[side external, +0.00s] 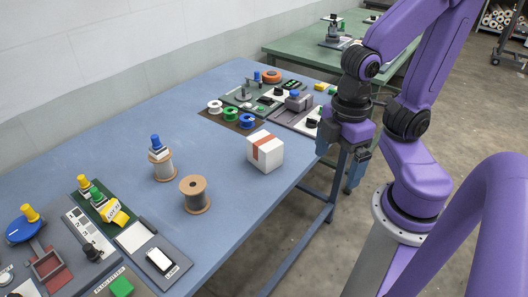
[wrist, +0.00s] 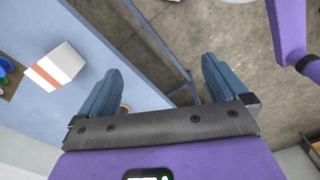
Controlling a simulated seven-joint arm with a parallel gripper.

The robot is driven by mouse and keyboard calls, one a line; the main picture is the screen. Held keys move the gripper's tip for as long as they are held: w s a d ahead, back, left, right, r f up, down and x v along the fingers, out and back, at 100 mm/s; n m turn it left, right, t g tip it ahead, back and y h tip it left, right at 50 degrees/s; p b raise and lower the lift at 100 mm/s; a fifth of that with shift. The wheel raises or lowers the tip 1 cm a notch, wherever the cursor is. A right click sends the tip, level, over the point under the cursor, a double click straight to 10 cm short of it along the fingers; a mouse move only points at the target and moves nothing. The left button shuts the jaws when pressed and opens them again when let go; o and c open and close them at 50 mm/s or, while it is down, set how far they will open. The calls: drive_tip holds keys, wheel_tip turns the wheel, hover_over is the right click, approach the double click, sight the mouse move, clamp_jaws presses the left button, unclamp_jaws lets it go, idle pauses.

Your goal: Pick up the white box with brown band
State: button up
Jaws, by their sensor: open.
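The white box with a brown band (side external: 264,151) stands on the blue table near its right-hand edge. In the wrist view the box (wrist: 56,66) is at the upper left, to the left of the fingers and apart from them. My gripper (side external: 340,177) hangs just beyond the table's edge, to the right of the box in the side view. In the wrist view my gripper (wrist: 158,85) has its two blue fingers spread, with only table edge, table frame and floor between them. It is empty.
Two wooden spools, one bare-topped (side external: 195,195) and one with a blue-capped item on it (side external: 162,163), stand left of the box. White, green and blue rolls (side external: 231,116) lie behind it. Panels with coloured knobs (side external: 90,245) fill the near left. Table around the box is clear.

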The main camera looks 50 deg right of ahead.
drive_tip(key=w+d+f+n+h, duration=0.1)
drive_tip(key=w+d+f+h, duration=0.3)
drive_tip(key=d+h, duration=0.35)
drive_tip(key=n+t+h, duration=0.5)
drive_tip(key=n+t, duration=0.7)
drive_tip(key=t, duration=0.2)
hover_over(275, 149)
drive_tip(key=s+d, duration=0.3)
drive_tip(key=s, duration=0.2)
wheel_tip(275, 149, down, 2)
drive_tip(key=a+f+n+t+y, duration=0.1)
drive_tip(key=f+n+y, duration=0.1)
drive_tip(key=w+a+f+n+t+y, duration=0.1)
drive_tip(key=f+n+y, duration=0.1)
drive_tip(key=y, duration=0.1)
drive_tip(key=w+a+f+n+t+y, duration=0.1)
drive_tip(key=f+n+y, duration=0.1)
drive_tip(key=n, duration=0.1)
drive_tip(key=shift+a+f, duration=0.15)
drive_tip(key=shift+f, duration=0.1)
drive_tip(key=shift+w+a+f+n+y, duration=0.1)
drive_tip(key=shift+f+n+y, duration=0.3)
drive_tip(key=shift+y, duration=0.15)
drive_tip(key=shift+x, duration=3.7)
drive_tip(key=shift+r, duration=0.15)
